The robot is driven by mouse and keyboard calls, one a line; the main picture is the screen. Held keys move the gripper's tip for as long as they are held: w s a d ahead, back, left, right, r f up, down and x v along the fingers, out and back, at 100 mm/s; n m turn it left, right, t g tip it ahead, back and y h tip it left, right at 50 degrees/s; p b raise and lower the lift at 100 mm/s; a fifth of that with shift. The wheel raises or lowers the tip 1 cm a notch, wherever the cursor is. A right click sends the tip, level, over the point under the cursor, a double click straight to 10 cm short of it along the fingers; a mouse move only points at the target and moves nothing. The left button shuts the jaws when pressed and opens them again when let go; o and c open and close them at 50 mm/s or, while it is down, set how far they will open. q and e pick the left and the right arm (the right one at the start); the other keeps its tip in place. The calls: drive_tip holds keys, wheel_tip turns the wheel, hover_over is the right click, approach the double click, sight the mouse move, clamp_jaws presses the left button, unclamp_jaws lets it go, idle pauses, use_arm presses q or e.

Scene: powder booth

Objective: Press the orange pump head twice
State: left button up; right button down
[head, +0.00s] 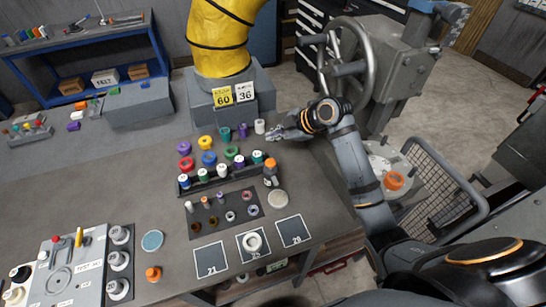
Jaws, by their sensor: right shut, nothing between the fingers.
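A small bottle with an orange top, which looks like the orange pump head (270,163), stands at the right end of the dark rack on the grey table. Its grey body (271,179) shows below the top. My right gripper (272,136) is shut and empty. It points left above the table, behind the orange top in the picture and apart from it. The fingers are small here. My left gripper is not in view.
Coloured caps and bottles fill the rack (211,184) and the table around it. Numbered squares (211,259) lie in front. A yellow column (220,40) stands behind, a handwheel (371,62) at the back right. Another orange piece (153,273) sits at front left.

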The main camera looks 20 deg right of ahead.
drive_tip(key=b, duration=0.7)
hover_over(270, 162)
drive_tip(key=f, duration=0.7)
drive_tip(key=shift+s+d+f, duration=0.3)
drive_tip(key=shift+d+f, duration=0.1)
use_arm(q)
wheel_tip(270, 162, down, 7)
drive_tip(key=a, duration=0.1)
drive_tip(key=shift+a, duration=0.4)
use_arm(e)
drive_tip(key=shift+f, duration=0.45)
drive_tip(key=shift+f, duration=0.1)
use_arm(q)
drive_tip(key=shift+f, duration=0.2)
use_arm(e)
drive_tip(key=shift+f, duration=0.35)
use_arm(q)
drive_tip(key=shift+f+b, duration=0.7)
drive_tip(key=shift+b, duration=0.2)
use_arm(e)
drive_tip(key=shift+s+f, duration=0.1)
drive_tip(key=shift+f, duration=0.95)
use_arm(q)
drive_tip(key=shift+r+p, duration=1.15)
drive_tip(key=shift+p, duration=0.05)
use_arm(e)
drive_tip(key=shift+r, duration=1.45)
